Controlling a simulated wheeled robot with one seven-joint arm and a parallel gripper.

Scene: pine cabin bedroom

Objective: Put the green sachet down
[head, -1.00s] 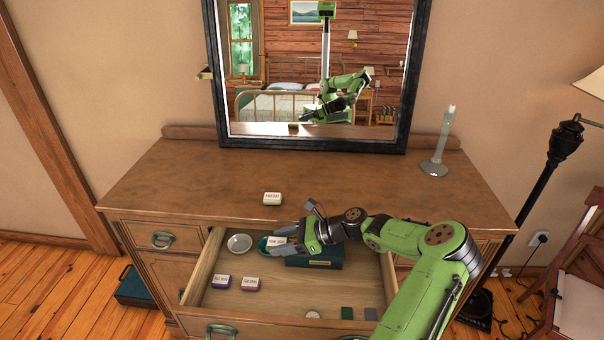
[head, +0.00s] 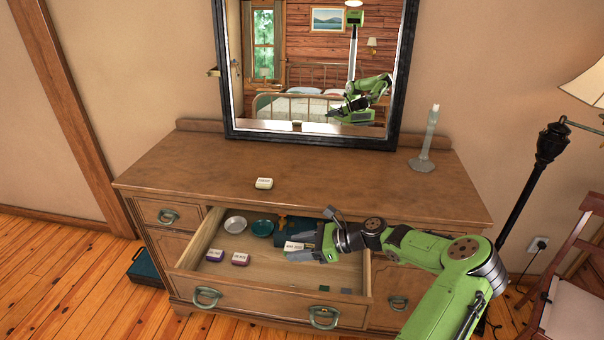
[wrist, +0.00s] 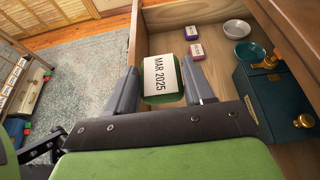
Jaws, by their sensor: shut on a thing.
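The green sachet (wrist: 150,99) is between the two fingers of my gripper (wrist: 163,88) in the wrist view. A white label reading "MAR 2025" covers most of its upper face, and green shows at its edges. In the head view my gripper (head: 300,254) is shut on it above the open drawer (head: 190,262), in front of the dark teal box. There the label (head: 293,246) shows but the green body is mostly hidden. The sachet's height above the drawer floor is hard to tell.
A yellowish labelled sachet (head: 264,183) lies on the dresser top (head: 340,185). The drawer's front middle looks clear.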

